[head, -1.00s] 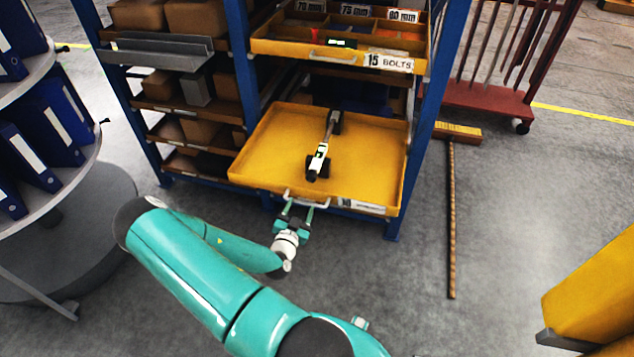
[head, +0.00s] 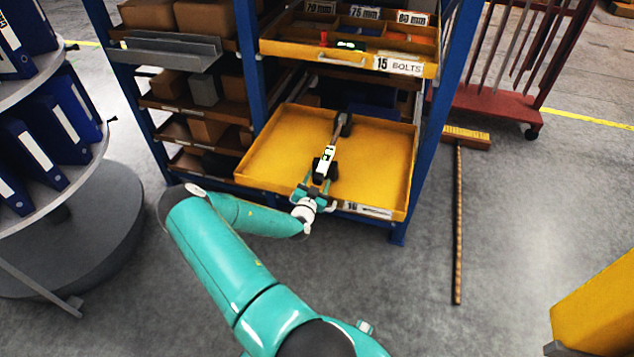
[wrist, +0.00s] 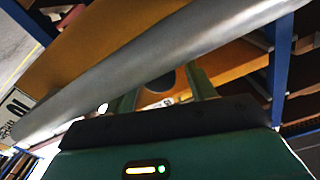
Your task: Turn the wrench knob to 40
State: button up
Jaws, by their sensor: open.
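The wrench (head: 326,160) lies in the open yellow drawer (head: 268,160), its far end pointing to the back and its near end towards the drawer's front. A white section with a dark and green display shows near that end, with dark parts beside it. My gripper (head: 318,185) is at the drawer's front edge, open, its fingers pointing at the near end. In the wrist view a dark round end, seemingly the knob (wrist: 160,83), shows between the two fingers, with no clear contact. The knob's scale cannot be read.
The drawer handle (wrist: 165,65) crosses the wrist view as a large grey bar close to my gripper. An upper drawer marked BOLTS (head: 400,67) sits above. A broom (head: 458,220) lies on the floor at right. A round binder shelf (head: 90,165) stands at left.

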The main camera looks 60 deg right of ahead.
jog(key=c, duration=1)
jog(key=shift+o, duration=0.2)
jog(key=shift+n, duration=2.9)
jog(key=o, duration=1)
jog(key=shift+c, duration=0.2)
